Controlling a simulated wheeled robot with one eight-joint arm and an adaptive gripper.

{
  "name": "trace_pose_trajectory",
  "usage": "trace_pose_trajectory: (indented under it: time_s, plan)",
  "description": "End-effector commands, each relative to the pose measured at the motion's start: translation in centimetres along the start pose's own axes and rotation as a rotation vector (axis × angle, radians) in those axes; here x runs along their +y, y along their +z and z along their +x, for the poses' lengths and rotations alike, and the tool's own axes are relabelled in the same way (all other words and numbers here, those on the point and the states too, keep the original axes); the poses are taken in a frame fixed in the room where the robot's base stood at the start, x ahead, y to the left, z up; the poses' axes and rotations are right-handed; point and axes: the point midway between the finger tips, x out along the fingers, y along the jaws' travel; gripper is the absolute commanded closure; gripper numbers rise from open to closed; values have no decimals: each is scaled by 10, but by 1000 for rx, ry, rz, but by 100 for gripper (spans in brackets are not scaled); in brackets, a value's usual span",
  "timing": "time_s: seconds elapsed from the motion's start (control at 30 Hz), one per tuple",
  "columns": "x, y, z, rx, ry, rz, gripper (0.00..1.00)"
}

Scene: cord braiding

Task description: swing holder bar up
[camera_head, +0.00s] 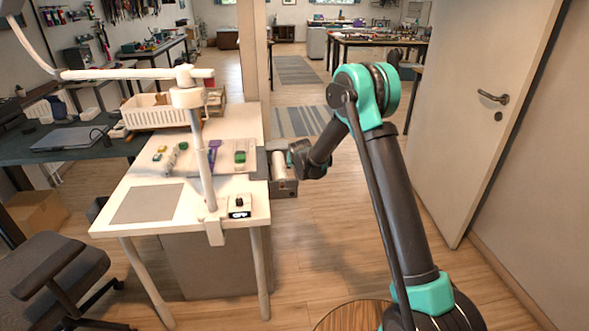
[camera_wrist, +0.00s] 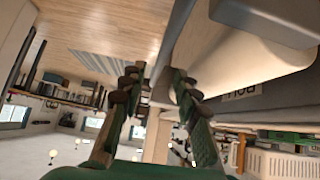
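My gripper (camera_wrist: 161,88) is open in the wrist view, with its two dark green fingers apart. A long grey bar-like strip (camera_wrist: 178,32) runs down the picture towards the gap between the fingers. I cannot tell whether it is the holder bar, nor whether a finger touches it. In the head view my arm reaches down to the right edge of the white table, beside a grey cylindrical part (camera_head: 281,165). My fingertips cannot be made out there. A white post (camera_head: 201,160) with a level arm (camera_head: 130,74) stands clamped to the table.
The white table (camera_head: 232,125) carries a grey mat (camera_head: 147,203), a white basket (camera_head: 160,111), small coloured items and a small display (camera_head: 239,214). An office chair (camera_head: 45,270) stands at left. A white door (camera_head: 480,100) is at right. Wooden floor (camera_head: 315,245) is clear between.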

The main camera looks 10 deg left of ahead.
Motion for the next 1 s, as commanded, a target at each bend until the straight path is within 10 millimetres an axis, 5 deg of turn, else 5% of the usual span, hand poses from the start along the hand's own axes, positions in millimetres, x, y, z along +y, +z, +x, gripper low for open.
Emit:
trace_pose_trajectory:
  time_s: [0.4, 1.0]
  plan:
    - [0, 0, -61, 0, 0, 0, 69]
    - [0, 1, -74, -10, 0, 1, 68]
